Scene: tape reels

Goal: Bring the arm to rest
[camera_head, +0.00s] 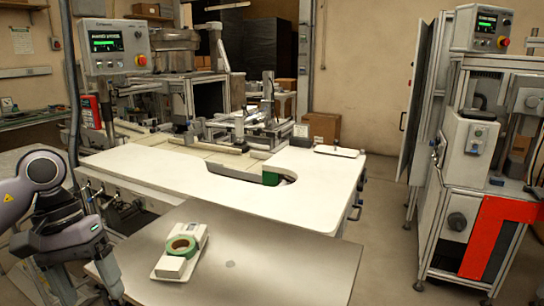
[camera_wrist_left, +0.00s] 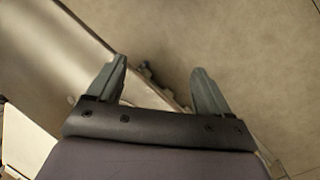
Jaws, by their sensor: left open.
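My left gripper (camera_head: 85,284) hangs at the lower left of the head view, beside the left edge of the front table. In the left wrist view its two fingers (camera_wrist_left: 159,70) are spread apart with nothing between them. A green tape reel (camera_head: 181,246) lies on a white holder (camera_head: 172,267) on the grey front table (camera_head: 285,268). The reel is to the right of my left gripper and apart from it. My right gripper is not in view.
A white worktable (camera_head: 150,170) stands behind, with a curved cutout holding a green object (camera_head: 270,178), partly hidden. A small white tray (camera_head: 336,151) lies at its far right corner. A machine with a red panel (camera_head: 490,235) stands at right. The front table's right part is bare.

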